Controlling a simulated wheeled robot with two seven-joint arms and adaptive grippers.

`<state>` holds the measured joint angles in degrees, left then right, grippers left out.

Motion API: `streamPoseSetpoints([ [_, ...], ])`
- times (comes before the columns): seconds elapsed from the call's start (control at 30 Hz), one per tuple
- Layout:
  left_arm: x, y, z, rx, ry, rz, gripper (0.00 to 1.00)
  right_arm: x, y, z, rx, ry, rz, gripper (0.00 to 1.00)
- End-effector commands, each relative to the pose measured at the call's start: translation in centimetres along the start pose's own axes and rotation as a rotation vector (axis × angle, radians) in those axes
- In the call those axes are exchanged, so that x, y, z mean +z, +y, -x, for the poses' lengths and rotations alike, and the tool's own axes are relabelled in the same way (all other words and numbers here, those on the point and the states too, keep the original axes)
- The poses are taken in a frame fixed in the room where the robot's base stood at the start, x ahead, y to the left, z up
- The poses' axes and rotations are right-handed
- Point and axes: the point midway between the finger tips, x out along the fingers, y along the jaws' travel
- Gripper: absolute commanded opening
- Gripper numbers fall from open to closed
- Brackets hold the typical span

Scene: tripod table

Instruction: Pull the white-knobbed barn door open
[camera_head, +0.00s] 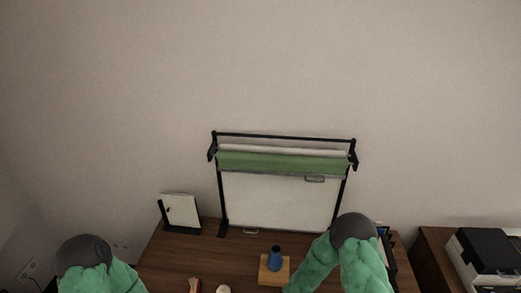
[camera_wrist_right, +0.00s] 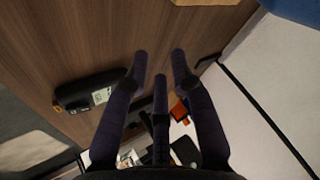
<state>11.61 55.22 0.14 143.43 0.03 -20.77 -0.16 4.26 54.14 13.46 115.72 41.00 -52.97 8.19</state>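I cannot make out a barn door or a white knob in either view. In the head view, a black-framed stand (camera_head: 221,205) on the table holds a large pale panel (camera_head: 278,200), with a green panel (camera_head: 270,162) across its upper part. A small grey handle (camera_head: 314,179) shows near the green panel's lower right edge. My right gripper (camera_wrist_right: 160,62) shows in the right wrist view with its dark fingers spread over the wooden surface and nothing between them. My left gripper is out of view; only part of that arm shows at lower left.
A small white board on a black stand (camera_head: 181,212) stands left on the table (camera_head: 190,252). A blue vase (camera_head: 275,259) stands on a wooden block (camera_head: 274,276). A black case (camera_wrist_right: 90,92) lies left of my right fingers. A printer (camera_head: 488,252) is far right.

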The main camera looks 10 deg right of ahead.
Motion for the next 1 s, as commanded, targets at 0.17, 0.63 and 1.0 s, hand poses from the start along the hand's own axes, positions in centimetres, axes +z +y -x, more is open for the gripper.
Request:
streamPoseSetpoints([
  [0.17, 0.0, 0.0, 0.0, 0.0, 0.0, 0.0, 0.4, 2.9, 1.9, 0.8, -0.02, -0.135, 0.09, 0.25],
  [0.63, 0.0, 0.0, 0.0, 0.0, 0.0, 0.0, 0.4, 16.3, 13.1, 13.4, -0.178, -0.848, 0.551, 0.25],
  [1.0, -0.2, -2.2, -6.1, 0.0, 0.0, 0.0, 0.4, 20.0, 13.8, 9.4, -0.219, -0.855, 0.621, 0.25],
])
